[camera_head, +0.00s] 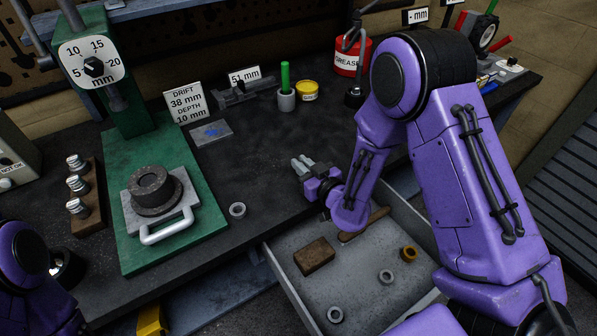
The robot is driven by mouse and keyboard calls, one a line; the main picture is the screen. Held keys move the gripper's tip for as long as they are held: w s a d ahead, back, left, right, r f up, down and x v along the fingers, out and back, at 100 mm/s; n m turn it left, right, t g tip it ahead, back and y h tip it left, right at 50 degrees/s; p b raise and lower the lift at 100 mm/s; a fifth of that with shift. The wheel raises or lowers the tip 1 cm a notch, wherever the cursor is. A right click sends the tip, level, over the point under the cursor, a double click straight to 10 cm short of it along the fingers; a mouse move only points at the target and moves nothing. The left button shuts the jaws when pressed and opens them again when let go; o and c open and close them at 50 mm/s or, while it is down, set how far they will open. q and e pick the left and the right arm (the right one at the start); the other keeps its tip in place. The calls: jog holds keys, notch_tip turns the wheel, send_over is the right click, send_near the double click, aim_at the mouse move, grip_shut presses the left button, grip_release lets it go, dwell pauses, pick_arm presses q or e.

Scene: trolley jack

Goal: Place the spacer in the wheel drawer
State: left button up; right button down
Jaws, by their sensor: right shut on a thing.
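A small grey ring (237,210) lies on the dark bench beside the green press base. An open grey drawer (285,272) juts out below the bench front, with two grey rings (386,276) (335,314) and a brownish ring (408,253) in it. I cannot tell which ring, if any, is the spacer. My right gripper (301,164) is over the bench's front edge, just behind the drawer, its grey fingers pointing up-left. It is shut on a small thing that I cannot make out. My left arm shows at the lower left; its gripper is out of view.
A brown block (314,257) and a wooden handle (364,224) lie in the drawer. The green press (105,130) holds a dark round part (152,188). A red grease can (351,58) and yellow tin (307,91) stand behind.

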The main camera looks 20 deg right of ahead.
jog(key=shift+w+f, duration=0.35)
jog(key=shift+f, duration=0.05)
jog(key=shift+s+f, duration=0.1)
jog(key=shift+s, duration=0.05)
jog(key=c, duration=1.6)
grip_release()
jog(key=shift+s, duration=0.1)
jog(key=o, duration=0.5)
